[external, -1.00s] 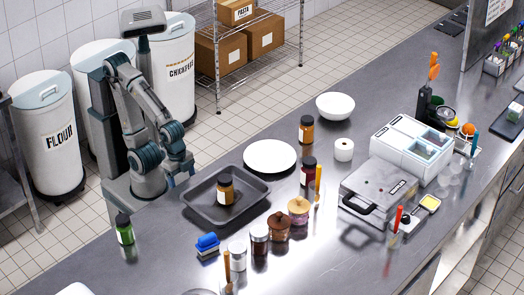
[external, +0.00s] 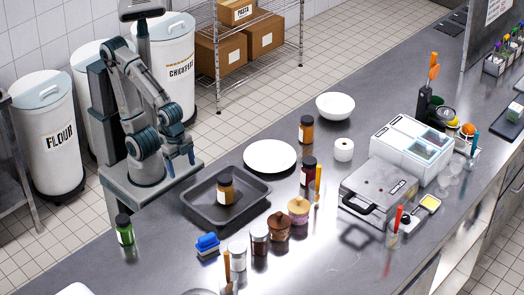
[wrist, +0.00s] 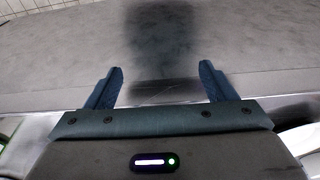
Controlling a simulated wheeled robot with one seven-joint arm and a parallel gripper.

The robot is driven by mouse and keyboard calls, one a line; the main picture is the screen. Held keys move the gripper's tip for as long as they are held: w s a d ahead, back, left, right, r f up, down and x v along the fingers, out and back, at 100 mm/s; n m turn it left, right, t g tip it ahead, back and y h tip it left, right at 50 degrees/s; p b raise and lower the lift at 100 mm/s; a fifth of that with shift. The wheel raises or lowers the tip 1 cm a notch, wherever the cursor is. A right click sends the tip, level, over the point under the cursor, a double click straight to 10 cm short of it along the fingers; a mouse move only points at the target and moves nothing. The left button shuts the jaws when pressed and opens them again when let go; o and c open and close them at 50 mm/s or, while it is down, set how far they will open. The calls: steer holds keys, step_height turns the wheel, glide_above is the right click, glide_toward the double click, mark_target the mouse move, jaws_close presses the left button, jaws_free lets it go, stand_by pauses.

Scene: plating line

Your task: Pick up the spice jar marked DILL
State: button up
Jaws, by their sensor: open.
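Several capped spice jars stand on the counter in the external view; their labels are too small to read, so I cannot tell which says DILL. An amber jar (external: 226,192) stands in the dark tray (external: 196,215). An orange-brown jar (external: 306,132) and a dark purple jar (external: 308,172) stand farther right. My gripper (external: 181,170) points down by the counter's left edge, behind the tray and apart from every jar. In the wrist view its fingers (wrist: 162,72) are spread with nothing between them.
A white plate (external: 269,156) lies behind the tray. A blue sponge (external: 208,242) and several lidded containers (external: 260,240) line the front of the tray. A grey press (external: 375,190) stands to the right. Bare counter lies between the green jar and the tray.

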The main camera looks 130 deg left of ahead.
steer(key=w+d+r+m+p, duration=0.2)
steer(key=r+p, duration=0.6)
steer(key=r, duration=0.2)
steer(key=w+d+r+m+p, duration=0.1)
steer(key=w+r+p, duration=0.1)
steer(key=r+p, duration=0.6)
steer(key=m+g, duration=0.2)
steer(key=m, duration=1.4)
glide_above(121, 218)
steer(key=shift+a+f, duration=0.15)
steer(key=shift+f, duration=0.55)
step_height(121, 218, down, 8)
steer(key=shift+r+p, duration=0.1)
steer(key=shift+p, duration=0.7)
steer(key=shift+w+f+p, duration=0.15)
steer(key=shift+f+p, duration=0.7)
steer(key=shift+f, duration=1.95)
steer(key=c, duration=1.2)
